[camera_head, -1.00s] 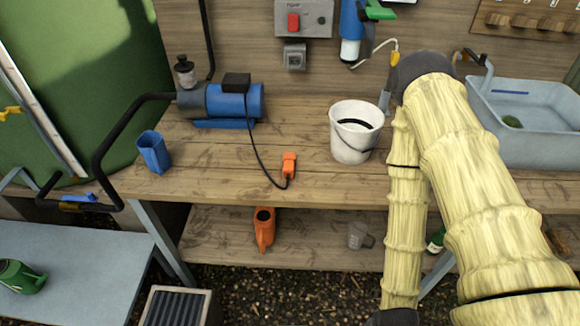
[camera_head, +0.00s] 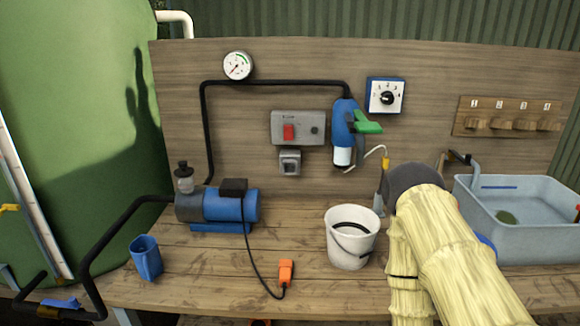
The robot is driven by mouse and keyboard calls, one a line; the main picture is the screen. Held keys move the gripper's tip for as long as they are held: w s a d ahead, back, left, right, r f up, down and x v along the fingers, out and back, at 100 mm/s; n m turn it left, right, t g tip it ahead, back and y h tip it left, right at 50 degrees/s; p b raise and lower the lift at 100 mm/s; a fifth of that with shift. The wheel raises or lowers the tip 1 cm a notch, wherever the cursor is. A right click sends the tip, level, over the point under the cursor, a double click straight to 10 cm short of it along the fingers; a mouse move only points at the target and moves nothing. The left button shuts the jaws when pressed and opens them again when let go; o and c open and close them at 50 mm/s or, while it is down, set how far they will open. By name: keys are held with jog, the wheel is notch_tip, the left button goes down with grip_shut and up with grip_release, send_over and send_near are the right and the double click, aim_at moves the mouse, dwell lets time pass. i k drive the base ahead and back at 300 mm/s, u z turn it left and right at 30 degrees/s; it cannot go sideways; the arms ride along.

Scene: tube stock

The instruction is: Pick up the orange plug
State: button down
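The orange plug (camera_head: 286,272) lies on the wooden bench near its front edge, in the lower middle of the head view. A black cable runs from it up to the blue pump (camera_head: 222,207) at the left. Nothing touches the plug apart from its cable. My arm, in a pale yellow sleeve, reaches in from the lower right, to the right of the white bucket. My gripper is not visible. A grey socket box (camera_head: 290,162) is on the back board below the switch box with the red button (camera_head: 297,128).
The white bucket (camera_head: 350,252) stands between the plug and my arm. A blue cup (camera_head: 146,257) stands at the left on the bench (camera_head: 205,275). A grey sink (camera_head: 535,240) is at the right. The bench around the plug is mostly clear.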

aim_at(285, 266)
jog(key=u, duration=0.2)
jog(key=k, duration=0.8)
jog(key=u, duration=0.75)
jog(key=i, duration=0.55)
